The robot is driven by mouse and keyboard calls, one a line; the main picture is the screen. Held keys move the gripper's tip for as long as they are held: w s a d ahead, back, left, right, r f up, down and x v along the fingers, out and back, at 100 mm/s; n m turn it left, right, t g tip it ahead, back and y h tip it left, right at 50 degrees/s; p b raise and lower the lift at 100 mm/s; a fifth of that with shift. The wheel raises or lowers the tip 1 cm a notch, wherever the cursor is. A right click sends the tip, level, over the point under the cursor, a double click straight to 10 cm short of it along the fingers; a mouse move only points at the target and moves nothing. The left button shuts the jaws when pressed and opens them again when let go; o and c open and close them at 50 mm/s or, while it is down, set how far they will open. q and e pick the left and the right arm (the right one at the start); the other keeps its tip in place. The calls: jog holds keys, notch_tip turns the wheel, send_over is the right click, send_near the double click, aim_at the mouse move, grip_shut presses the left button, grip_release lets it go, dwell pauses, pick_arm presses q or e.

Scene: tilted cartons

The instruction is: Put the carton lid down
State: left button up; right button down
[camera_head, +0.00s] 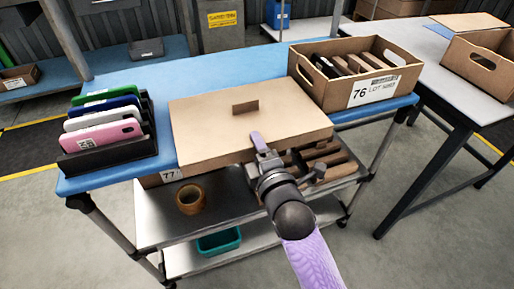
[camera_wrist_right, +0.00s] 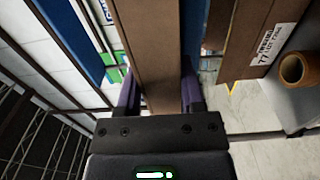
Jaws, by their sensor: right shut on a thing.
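The carton lid (camera_head: 215,125) is a flat tan cardboard sheet with a small upright tab on top. It lies over the carton marked 77 (camera_head: 150,180), whose body is mostly hidden beneath it. My right gripper (camera_head: 262,145) is shut on the lid's front edge, right of its middle. In the right wrist view the purple fingers (camera_wrist_right: 160,95) stand on either side of the brown lid edge (camera_wrist_right: 150,50). The labelled carton wall (camera_wrist_right: 245,45) shows beside it with a gap between. Whether the lid touches the carton is unclear. My left gripper is out of view.
An open carton marked 76 (camera_head: 366,93) with several bars stands at right on the blue tabletop (camera_head: 255,65). A black rack (camera_head: 100,158) of phones stands at left. Brown bars (camera_head: 325,160) show below the lid's right front. A tape roll (camera_head: 190,199) is on the lower shelf.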

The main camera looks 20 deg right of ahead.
jog(key=shift+c, duration=1.4)
grip_release()
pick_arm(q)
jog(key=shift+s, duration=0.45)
pick_arm(e)
jog(key=shift+o, duration=0.3)
